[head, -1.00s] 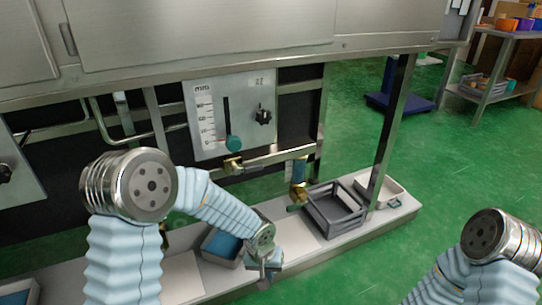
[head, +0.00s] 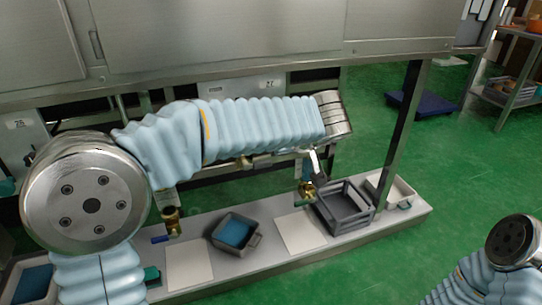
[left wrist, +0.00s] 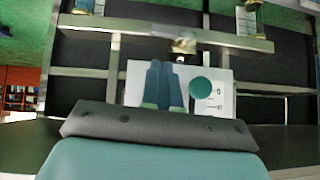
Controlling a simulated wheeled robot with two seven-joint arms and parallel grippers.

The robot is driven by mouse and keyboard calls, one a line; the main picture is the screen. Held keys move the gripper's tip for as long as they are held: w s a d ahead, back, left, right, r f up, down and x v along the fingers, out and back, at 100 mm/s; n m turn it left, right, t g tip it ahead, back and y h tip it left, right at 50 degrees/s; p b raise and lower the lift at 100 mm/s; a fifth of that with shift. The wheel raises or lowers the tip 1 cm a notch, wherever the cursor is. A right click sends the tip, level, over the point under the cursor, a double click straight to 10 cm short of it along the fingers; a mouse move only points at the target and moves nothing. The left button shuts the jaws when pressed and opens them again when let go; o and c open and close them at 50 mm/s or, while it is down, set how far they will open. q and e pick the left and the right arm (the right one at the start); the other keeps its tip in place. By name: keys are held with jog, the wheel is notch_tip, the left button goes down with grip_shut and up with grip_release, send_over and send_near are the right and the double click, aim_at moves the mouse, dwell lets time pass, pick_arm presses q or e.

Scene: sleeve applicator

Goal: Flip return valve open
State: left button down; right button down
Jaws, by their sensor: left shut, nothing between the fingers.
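My left gripper (head: 317,164) hangs at the end of the arm reaching across the machine. It is shut and empty; in the left wrist view its blue fingers (left wrist: 163,82) lie together in front of a white panel. A brass valve (head: 306,190) stands just below the gripper, above the bench. Another brass valve (head: 172,222) with a blue handle is at the left. A brass fitting (left wrist: 182,45) on a horizontal pipe shows beyond the fingertips in the left wrist view. I cannot tell which is the return valve. My right gripper is out of view.
A grey crate (head: 344,207) and a pale tray (head: 402,193) sit at the bench's right end. A grey bin (head: 249,241) with blue contents stands mid-bench. The steel cabinet (head: 220,40) overhangs my left arm.

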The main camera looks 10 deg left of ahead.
aim_at(268, 165)
pick_arm(q)
jog(key=x, duration=1)
jog(key=shift+w+d+f+m+g+y, duration=0.1)
jog(key=shift+d+f+m+g+y, duration=0.15)
jog(key=shift+f+y, duration=0.2)
dwell(0.5)
jog(key=shift+w+d+f+m+g+y, duration=0.1)
jog(key=shift+f+m+g+y, duration=0.25)
jog(key=shift+y, duration=0.2)
jog(key=shift+w+d+f+m+g+y, duration=0.1)
jog(key=shift+f+m+g+y, duration=0.15)
jog(key=shift+f+y, duration=0.2)
notch_tip(268, 165, down, 7)
jog(key=s+a+m+g+y, duration=0.1)
jog(key=a+m+y, duration=0.1)
jog(key=m+y, duration=0.5)
jog(key=shift+s+a+r+g+y, duration=0.2)
jog(key=shift+s+g+y, duration=0.15)
jog(key=shift+y, duration=0.9)
